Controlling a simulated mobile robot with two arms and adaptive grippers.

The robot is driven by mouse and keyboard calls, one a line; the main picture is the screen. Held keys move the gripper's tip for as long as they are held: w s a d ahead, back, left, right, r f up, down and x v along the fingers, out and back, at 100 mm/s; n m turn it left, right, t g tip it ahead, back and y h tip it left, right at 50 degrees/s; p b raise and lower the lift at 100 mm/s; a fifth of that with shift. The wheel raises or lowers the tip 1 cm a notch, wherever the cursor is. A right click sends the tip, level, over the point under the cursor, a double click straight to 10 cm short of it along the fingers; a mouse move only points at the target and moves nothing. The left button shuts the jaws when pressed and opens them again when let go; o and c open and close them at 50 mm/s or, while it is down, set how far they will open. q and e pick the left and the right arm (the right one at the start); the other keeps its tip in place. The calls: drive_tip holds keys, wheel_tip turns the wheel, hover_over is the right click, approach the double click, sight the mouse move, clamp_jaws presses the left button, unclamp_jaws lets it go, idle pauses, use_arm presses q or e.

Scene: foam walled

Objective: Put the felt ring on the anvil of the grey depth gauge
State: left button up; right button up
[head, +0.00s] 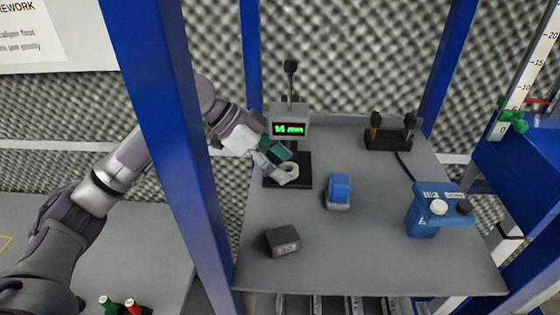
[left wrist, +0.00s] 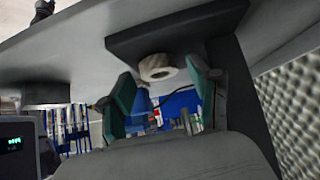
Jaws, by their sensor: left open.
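The grey depth gauge (head: 290,121) stands at the back left of the table, with a lit green readout and a dark base plate (head: 303,177). The pale felt ring (head: 290,168) is at that base; it also shows in the left wrist view (left wrist: 157,67), against the dark plate (left wrist: 185,33). The anvil itself is hidden, so I cannot tell exactly how the ring sits on it. My left gripper (head: 281,164) is open, its green-padded fingers on either side of the ring with visible gaps in the left wrist view. My right gripper is not in view.
A blue block on a pale base (head: 340,190), a dark grey block (head: 283,241), a black fixture (head: 390,133) and a blue control box (head: 425,212) stand on the grey table (head: 370,262). Blue posts (head: 188,150) frame it. The table's front middle is clear.

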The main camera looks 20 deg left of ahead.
use_arm(q)
drive_tip(key=shift+r, duration=0.1)
drive_tip(key=b+v, duration=0.3)
drive_tip(key=v, duration=0.9)
